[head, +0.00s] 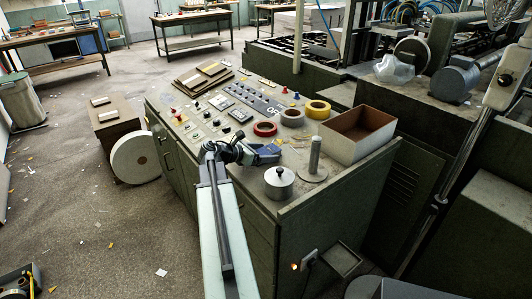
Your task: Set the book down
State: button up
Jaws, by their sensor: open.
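My gripper (268,154) is over the near part of the control console (235,185), at the end of my pale arm coming up from the bottom. Its jaws are open and look empty. I cannot make out a book in them or under them. A stack of flat brown boards or book-like covers (190,82) with pale pieces on top lies at the console's far left end, well apart from my gripper. I cannot tell whether one of these is the book.
Red (265,129), beige (292,117) and yellow (318,109) tape rolls, a lidded metal pot (279,183), an upright spindle (315,160) and an open box (361,134) crowd the console around my gripper. Knobs and buttons cover its left part. Machinery stands at the right.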

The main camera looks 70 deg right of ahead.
jog(key=shift+r+p, duration=0.3)
jog(key=p+v, duration=0.4)
jog(key=v, duration=0.6)
jog(key=shift+w+a, duration=0.15)
jog(key=shift+a, duration=0.2)
jog(key=shift+w+a+r, duration=0.2)
jog(key=shift+w+a, duration=0.1)
jog(key=shift+a, duration=0.2)
